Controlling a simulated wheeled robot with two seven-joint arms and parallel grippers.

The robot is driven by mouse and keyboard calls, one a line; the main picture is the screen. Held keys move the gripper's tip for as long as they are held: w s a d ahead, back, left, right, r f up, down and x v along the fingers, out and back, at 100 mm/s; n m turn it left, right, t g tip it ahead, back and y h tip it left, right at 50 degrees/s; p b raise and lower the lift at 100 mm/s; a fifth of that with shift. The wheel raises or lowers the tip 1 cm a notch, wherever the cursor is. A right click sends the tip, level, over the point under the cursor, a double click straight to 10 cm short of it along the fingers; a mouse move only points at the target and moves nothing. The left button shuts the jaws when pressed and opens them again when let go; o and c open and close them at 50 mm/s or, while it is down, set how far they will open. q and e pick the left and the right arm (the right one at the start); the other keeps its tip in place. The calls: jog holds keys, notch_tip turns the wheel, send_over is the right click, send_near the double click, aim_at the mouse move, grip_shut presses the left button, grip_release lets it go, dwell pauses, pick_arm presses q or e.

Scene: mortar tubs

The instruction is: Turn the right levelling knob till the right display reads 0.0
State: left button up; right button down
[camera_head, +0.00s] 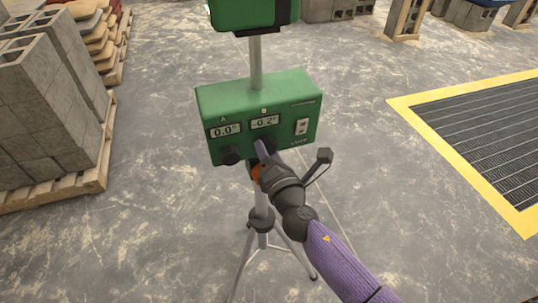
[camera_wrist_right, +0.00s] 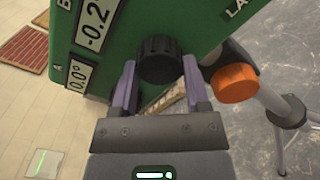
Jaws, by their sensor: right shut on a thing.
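A green levelling box (camera_head: 212,105) on a tripod carries display A (camera_head: 225,130), reading 0.0°, and the right display B (camera_head: 264,122), reading -0.2°. Under display B, the black right knob (camera_head: 271,142) is partly hidden by my right gripper (camera_head: 263,150). In the right wrist view the knob (camera_wrist_right: 158,58) sits between the purple fingers of the gripper (camera_wrist_right: 163,75), which is shut on it. The right display (camera_wrist_right: 94,22) also shows there, at -0.2. The left knob (camera_head: 231,155) is untouched. My left gripper is out of view.
The tripod legs (camera_head: 245,262) spread on the grey floor below the box. An orange cap (camera_wrist_right: 235,83) is close beside the right finger. Concrete blocks (camera_head: 45,110) on a pallet stand at left; a yellow-edged grate (camera_head: 480,140) is at right.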

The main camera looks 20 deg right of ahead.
jog(key=m, duration=0.5)
jog(key=shift+b, duration=0.4)
dwell(0.3)
jog(key=shift+c, duration=0.4)
grip_release()
jog(key=s, duration=1)
jog(key=shift+d, duration=0.15)
jog(key=shift+f, duration=0.1)
